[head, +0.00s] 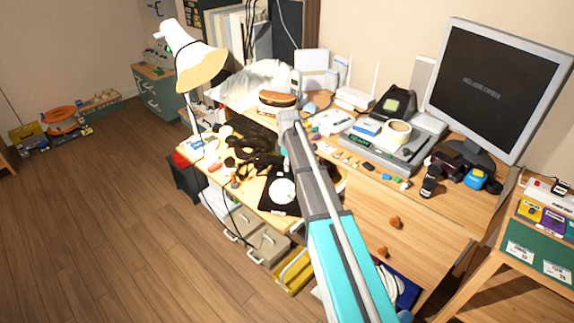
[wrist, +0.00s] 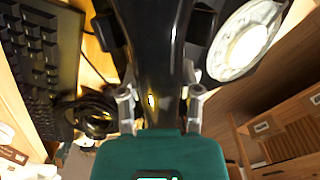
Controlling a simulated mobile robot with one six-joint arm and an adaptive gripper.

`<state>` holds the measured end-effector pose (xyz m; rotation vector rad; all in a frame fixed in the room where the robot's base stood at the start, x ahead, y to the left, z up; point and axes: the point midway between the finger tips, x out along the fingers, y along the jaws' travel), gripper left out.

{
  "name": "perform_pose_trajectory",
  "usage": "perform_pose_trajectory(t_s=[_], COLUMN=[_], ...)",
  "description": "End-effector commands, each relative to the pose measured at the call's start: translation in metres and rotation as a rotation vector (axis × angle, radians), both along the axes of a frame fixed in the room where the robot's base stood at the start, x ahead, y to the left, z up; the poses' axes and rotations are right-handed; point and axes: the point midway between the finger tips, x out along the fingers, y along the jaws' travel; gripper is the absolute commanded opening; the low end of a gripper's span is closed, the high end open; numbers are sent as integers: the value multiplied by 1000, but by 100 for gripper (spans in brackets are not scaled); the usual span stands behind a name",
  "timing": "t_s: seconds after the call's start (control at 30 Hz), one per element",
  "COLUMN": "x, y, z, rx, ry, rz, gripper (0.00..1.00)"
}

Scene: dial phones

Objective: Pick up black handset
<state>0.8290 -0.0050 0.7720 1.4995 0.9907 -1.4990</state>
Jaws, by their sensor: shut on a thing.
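In the wrist view the black handset (wrist: 152,45) runs up the middle of the picture, glossy and close to the camera. My gripper (wrist: 160,97) has one finger on each side of it and is shut on it. The black dial phone (wrist: 215,82) with its pale round dial (wrist: 243,42) is close by at the right. I cannot tell whether the handset is clear of the phone. In the head view the phone (head: 272,203) is on the desk, partly behind my arm. The handset and gripper fingers cannot be made out there.
A black keyboard (wrist: 35,60) lies left of the handset in the wrist view. Tangled black cord (head: 255,160) lies on the desk. The desk's front right surface (head: 425,235) is mostly clear.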

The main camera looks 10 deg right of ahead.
Motion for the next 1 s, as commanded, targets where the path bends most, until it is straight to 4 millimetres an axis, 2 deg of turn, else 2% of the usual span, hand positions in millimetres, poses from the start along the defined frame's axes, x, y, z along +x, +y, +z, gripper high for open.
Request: perform_pose_trajectory(t_s=[0.03,0.1,0.57,0.77,1.0], x=[0,0,0,0,0], y=[0,0,0,1,1], z=[0,0,2,11,31], rx=[0,0,0,0,0], ry=[1,1,1,1,0], rz=[0,0,1,1,1], gripper=[8,0,0,0,0])
